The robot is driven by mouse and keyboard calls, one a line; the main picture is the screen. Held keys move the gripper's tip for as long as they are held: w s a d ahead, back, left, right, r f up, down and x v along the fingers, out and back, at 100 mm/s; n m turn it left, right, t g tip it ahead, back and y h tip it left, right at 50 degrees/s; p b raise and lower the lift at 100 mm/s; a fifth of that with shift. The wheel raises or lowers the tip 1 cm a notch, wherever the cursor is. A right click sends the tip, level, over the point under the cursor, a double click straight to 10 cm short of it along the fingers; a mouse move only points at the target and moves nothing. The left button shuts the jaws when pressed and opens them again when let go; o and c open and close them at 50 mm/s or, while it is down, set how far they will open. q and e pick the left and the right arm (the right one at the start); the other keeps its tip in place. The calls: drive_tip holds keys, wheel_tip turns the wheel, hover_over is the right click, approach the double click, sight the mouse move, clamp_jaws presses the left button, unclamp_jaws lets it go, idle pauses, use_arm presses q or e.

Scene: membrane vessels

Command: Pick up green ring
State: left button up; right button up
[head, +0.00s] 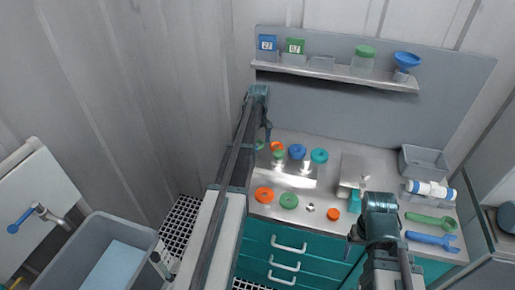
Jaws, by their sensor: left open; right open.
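A green ring (289,201) lies flat at the front of the metal worktop, just right of an orange ring (264,195). My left gripper (267,138) hangs over the back left of the worktop, well behind the green ring and apart from it. Its fingers are small and partly hidden, but it is open and holds nothing that I can see. My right gripper (361,186) is open at the right of the worktop, beside a metal block (352,171). It is apart from the green ring. Other small green pieces (278,155) sit near my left gripper.
Blue (297,152), teal (320,156) and orange (277,146) pieces stand at the back. A small orange piece (334,214) and a metal nut (309,207) lie right of the ring. Green (428,219) and blue (432,240) wrenches, a grey bin (424,161) and a shelf (335,75) are further off.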

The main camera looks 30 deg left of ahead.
use_arm(q)
drive_tip(key=shift+c, duration=0.3)
drive_tip(key=c, duration=1.3)
drive_tip(key=shift+r, duration=0.15)
drive_tip(key=shift+s+d+r+p, duration=0.1)
drive_tip(key=shift+s+r+p, duration=0.15)
drive_tip(key=shift+r+p, duration=0.35)
wheel_tip(320, 180, up, 11)
drive_tip(key=p, duration=1.1)
drive_tip(key=s+d, duration=0.1)
drive_tip(key=s, duration=0.5)
drive_tip(key=s+d, duration=0.2)
drive_tip(key=s, duration=0.4)
drive_tip(key=s+d+f, duration=0.1)
drive_tip(key=s, duration=0.6)
drive_tip(key=shift+d+b, duration=0.25)
drive_tip(key=shift+b, duration=0.1)
